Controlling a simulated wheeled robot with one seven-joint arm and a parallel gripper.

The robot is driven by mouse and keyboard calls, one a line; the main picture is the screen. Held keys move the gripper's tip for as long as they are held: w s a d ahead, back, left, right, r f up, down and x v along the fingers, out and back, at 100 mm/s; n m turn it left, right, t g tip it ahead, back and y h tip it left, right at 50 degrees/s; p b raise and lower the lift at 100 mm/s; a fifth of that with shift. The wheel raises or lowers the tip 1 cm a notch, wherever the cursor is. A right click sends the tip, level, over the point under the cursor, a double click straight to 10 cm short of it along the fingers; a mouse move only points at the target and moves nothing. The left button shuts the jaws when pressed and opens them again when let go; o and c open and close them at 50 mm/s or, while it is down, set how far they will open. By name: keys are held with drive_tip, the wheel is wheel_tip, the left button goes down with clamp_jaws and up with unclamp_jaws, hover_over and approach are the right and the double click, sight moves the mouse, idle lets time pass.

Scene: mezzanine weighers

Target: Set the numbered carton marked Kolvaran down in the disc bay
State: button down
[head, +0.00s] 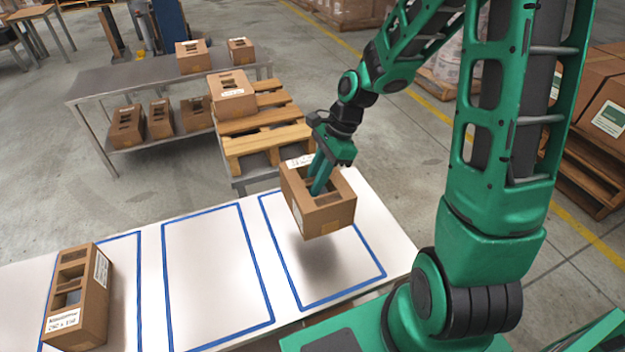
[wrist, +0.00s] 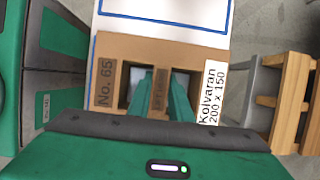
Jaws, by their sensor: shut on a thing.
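The carton marked Kolvaran (head: 328,221) is brown cardboard with openings in its top. In the wrist view this carton (wrist: 118,46) shows "No. 65" on one side and a white label "Kolvaran 200 x 150" on the other. My gripper (head: 318,184) is shut on the carton's middle strip, its fingers down in the top openings; the fingers (wrist: 160,96) show likewise in the wrist view. The carton hangs roughly level above the far part of the right blue-outlined bay (head: 340,268), a shadow beneath it. No disc mark is visible on any bay.
The white table (head: 150,230) has an empty middle bay (head: 215,275). Another labelled carton (head: 93,305) stands over the left bay (head: 125,285). Behind are a wooden pallet (head: 262,142) bearing a carton (head: 233,97) and a grey shelf table (head: 135,78) with several cartons.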

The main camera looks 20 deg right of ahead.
sight(327, 186)
drive_tip(key=shift+f, duration=0.2)
wheel_tip(327, 186, down, 11)
idle(1.6)
drive_tip(key=shift+f, duration=0.25)
idle(0.5)
drive_tip(key=c, duration=1.5)
unclamp_jaws()
drive_tip(key=shift+c, duration=0.2)
drive_tip(key=shift+d, duration=0.1)
drive_tip(key=v, duration=1)
drive_tip(key=shift+r, duration=0.3)
